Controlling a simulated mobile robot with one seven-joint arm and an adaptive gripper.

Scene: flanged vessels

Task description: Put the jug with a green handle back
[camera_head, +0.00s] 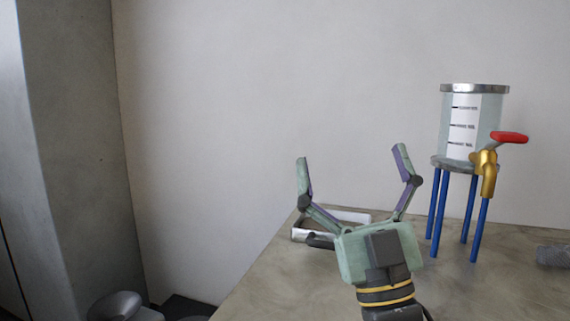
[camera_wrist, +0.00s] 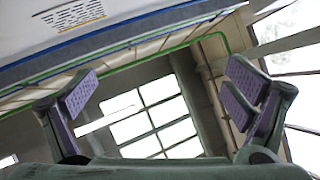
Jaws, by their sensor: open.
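No jug with a green handle can be made out in either view. My gripper (camera_head: 352,168) is raised over the table (camera_head: 270,285), fingers spread wide and pointing up, with nothing between them. In the wrist view my gripper (camera_wrist: 164,94) also shows two parted purple-padded fingers with only distant windows and wall between them. A clear vessel with a measuring scale (camera_head: 463,125) stands upright on blue legs at the right, apart from my gripper. It has a brass tap (camera_head: 486,172) with a red lever.
A low white and metallic object (camera_head: 347,215) lies on the table behind my gripper, partly hidden by it. A dark grey object (camera_head: 553,256) is cut off at the right edge. The table's left edge borders a drop to the floor. The near table surface looks clear.

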